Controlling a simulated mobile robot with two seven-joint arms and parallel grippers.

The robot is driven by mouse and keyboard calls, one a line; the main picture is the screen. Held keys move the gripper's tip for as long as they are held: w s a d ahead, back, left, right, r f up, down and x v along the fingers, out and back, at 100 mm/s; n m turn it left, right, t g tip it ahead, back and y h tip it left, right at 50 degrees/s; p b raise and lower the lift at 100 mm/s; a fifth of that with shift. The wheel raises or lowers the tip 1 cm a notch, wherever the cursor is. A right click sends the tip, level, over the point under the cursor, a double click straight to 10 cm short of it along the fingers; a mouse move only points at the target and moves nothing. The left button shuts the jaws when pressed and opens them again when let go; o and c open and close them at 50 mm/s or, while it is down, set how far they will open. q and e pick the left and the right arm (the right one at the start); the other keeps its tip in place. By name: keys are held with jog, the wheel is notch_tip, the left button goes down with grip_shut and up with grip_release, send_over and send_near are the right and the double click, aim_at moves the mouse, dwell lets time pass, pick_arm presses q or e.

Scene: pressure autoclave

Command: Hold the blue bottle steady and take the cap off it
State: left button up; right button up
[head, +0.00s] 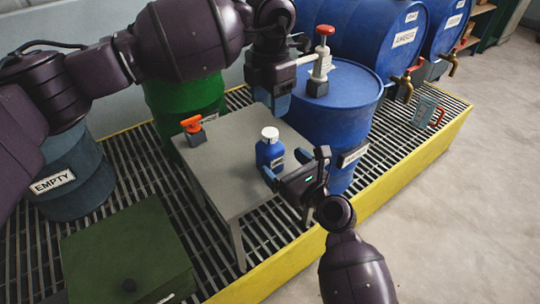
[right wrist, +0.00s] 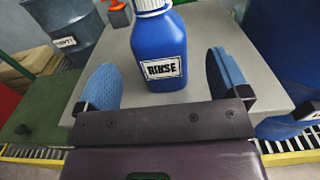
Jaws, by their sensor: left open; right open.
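The blue bottle (head: 269,155) stands upright on a small grey table, with its white cap (head: 270,134) on top. In the right wrist view the bottle (right wrist: 160,50) carries a RINSE label, and the cap (right wrist: 151,6) is cut off by the top edge. My right gripper (head: 287,172) is open, low at the near side of the bottle. Its blue fingers (right wrist: 170,80) point toward the bottle from either side, with gaps between them and it. My left gripper (head: 280,103) is open, pointing down above the table, higher than the cap and slightly right of it in the head view.
The grey table (head: 225,185) also holds an orange-topped item (head: 193,128) at its back left. A blue drum (head: 345,105) with a red-topped pump (head: 323,50) stands close on the right. A green box (head: 125,245) sits at front left. The front of the tabletop is clear.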

aim_at(278, 158)
jog(key=shift+x, duration=2.6)
